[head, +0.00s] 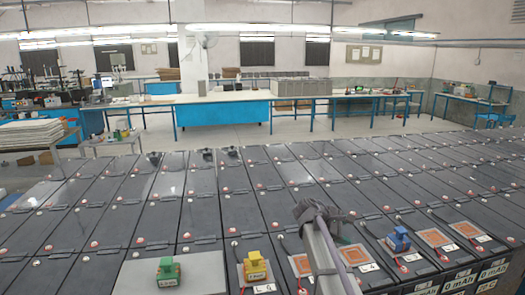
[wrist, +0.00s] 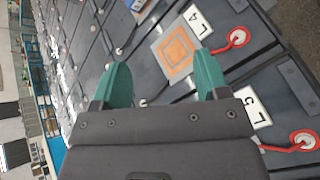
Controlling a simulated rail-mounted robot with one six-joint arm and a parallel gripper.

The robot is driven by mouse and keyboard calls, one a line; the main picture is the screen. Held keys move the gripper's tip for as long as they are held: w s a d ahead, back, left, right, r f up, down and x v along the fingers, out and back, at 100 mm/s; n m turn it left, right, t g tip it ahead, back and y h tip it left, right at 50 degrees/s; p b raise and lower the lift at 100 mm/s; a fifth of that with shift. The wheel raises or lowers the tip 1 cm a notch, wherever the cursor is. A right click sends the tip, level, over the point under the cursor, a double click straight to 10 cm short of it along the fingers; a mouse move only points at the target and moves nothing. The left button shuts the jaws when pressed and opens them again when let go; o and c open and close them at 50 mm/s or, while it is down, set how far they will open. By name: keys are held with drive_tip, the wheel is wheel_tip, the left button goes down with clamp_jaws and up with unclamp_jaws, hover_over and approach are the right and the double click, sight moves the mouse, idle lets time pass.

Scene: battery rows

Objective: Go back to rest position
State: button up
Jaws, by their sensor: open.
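My gripper (wrist: 162,58) shows in the wrist view with its two green fingers wide apart and nothing between them. It is over the battery tops, near a pad with an orange square pattern (wrist: 178,54) beside an L4 label (wrist: 199,23). In the head view my grey arm (head: 325,245) rises from the bottom edge over the front of the battery rows. I cannot make out the fingers there.
Rows of dark batteries (head: 150,215) fill the foreground. A green block (head: 167,272), a yellow block (head: 254,267) and a blue block (head: 398,240) sit along their front. An orange-patterned pad (head: 435,238) lies right of the blue block. Workbenches (head: 225,112) stand far behind, across open floor.

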drive_tip(key=s+a+f+m+y+b, duration=0.3)
drive_tip(key=s+f+m, duration=0.1)
drive_tip(key=s, duration=0.5)
drive_tip(key=s+a+f+m+g+y+b, duration=0.1)
drive_tip(key=s+a+f+m+y+b, duration=0.2)
drive_tip(key=s+f, duration=0.4)
drive_tip(key=s+a+f+m+g+y+b, duration=0.1)
drive_tip(key=s+a+f+m+y+b, duration=0.2)
drive_tip(key=s, duration=1)
wheel_tip(320, 180, down, 3)
drive_tip(key=shift+a+f+m+y, duration=0.15)
drive_tip(key=shift+a+m+y, duration=0.85)
drive_tip(key=shift+a+m, duration=0.2)
drive_tip(key=shift+c, duration=0.2)
